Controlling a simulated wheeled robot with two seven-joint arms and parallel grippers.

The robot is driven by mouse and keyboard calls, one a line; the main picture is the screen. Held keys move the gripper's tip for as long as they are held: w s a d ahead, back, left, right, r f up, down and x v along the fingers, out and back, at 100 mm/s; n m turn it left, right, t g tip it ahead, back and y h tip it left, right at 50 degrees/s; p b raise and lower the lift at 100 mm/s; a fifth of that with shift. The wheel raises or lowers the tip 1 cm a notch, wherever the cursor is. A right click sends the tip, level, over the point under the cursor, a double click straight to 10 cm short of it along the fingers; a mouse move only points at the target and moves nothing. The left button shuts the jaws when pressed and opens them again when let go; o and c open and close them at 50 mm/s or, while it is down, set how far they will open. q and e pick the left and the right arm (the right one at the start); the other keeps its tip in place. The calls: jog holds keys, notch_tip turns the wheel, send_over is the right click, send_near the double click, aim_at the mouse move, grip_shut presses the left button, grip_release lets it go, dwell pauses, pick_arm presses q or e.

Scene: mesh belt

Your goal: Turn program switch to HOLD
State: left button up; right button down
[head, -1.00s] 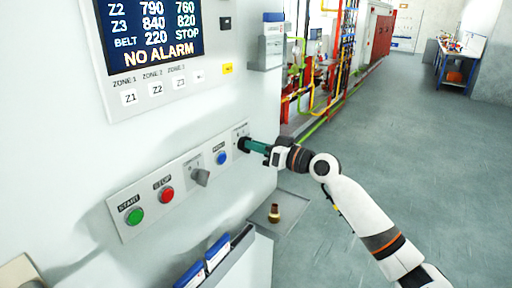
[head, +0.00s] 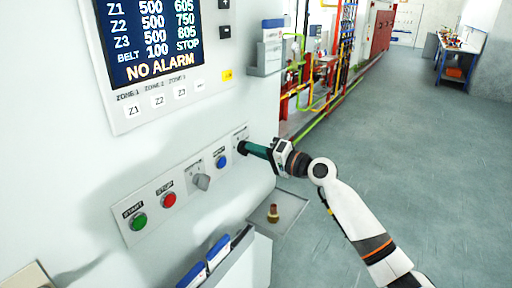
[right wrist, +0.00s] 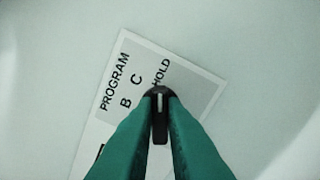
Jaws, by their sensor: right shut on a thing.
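The program switch is a small black knob at the right end of the button panel; it shows in the right wrist view (right wrist: 159,132) with a white pointer mark. My right gripper (head: 246,147) is shut on this knob, its green fingers on either side of it in the right wrist view (right wrist: 160,110). The plate reads PROGRAM, B, C and HOLD (right wrist: 161,73). The white mark points up toward the HOLD label, with C to its upper left. The fingers hide the lower part of the plate. My left gripper is not in view.
The panel also has a green START button (head: 139,221), a red STOP button (head: 168,200), a grey selector (head: 202,181) and a blue button (head: 221,161). The screen (head: 152,38) reads NO ALARM. A brass piece (head: 273,213) stands on a small shelf below. The floor at right is clear.

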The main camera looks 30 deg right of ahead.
jog(key=shift+m, duration=0.5)
jog(key=c, duration=1.5)
grip_release()
jog(key=shift+d, duration=0.1)
jog(key=b+v, duration=0.5)
jog(key=v, duration=0.7)
jog(key=shift+b, duration=0.3)
jog(key=shift+f, duration=0.1)
